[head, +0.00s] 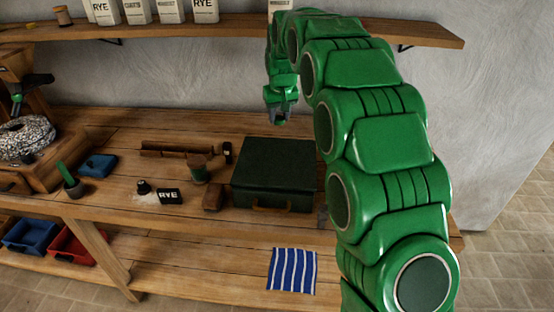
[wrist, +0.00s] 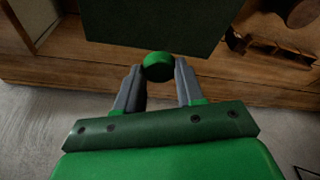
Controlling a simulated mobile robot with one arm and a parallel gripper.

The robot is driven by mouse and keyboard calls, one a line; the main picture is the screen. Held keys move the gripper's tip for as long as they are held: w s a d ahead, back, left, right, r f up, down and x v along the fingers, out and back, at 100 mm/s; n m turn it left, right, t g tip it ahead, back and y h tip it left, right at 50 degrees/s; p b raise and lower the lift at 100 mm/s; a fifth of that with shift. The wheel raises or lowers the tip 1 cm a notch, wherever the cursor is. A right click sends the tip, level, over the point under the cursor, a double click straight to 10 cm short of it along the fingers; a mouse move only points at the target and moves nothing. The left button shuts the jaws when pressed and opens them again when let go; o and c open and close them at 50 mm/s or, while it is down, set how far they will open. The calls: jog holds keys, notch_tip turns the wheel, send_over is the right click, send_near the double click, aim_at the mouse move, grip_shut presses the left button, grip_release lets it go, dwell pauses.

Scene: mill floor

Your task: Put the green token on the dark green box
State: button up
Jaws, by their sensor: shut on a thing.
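In the wrist view my gripper (wrist: 160,85) is shut on the green token (wrist: 158,66), a small round green piece held between the fingertips. The dark green box (wrist: 150,18) lies beyond the token in that view. In the head view the dark green box (head: 275,160) stands closed on the bench, with a handle on its front. My gripper (head: 278,117) hangs above the box's back edge there, apart from its lid. The token cannot be made out in the head view.
A shelf (head: 235,30) with white packages runs above. A striped cloth (head: 292,270) lies on the lower shelf.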

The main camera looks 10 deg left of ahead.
jog(key=s+d+r+n+y, duration=0.1)
jog(key=s+n, duration=0.1)
jog(key=s, duration=1.1)
jog(key=s+d+r+n, duration=0.1)
jog(key=s+r, duration=0.1)
jog(key=s, duration=1)
send_near(264, 171)
jog(key=shift+w+a+f, duration=0.15)
jog(key=shift+f, duration=0.55)
jog(key=shift+w+a+f, duration=0.15)
jog(key=shift+w+f, duration=0.15)
jog(key=shift+f, duration=0.2)
jog(key=shift+w+a+f, duration=0.1)
jog(key=shift+w+f, duration=0.15)
jog(key=shift+f, duration=1.5)
jog(key=shift+f, duration=0.15)
jog(key=o, duration=1)
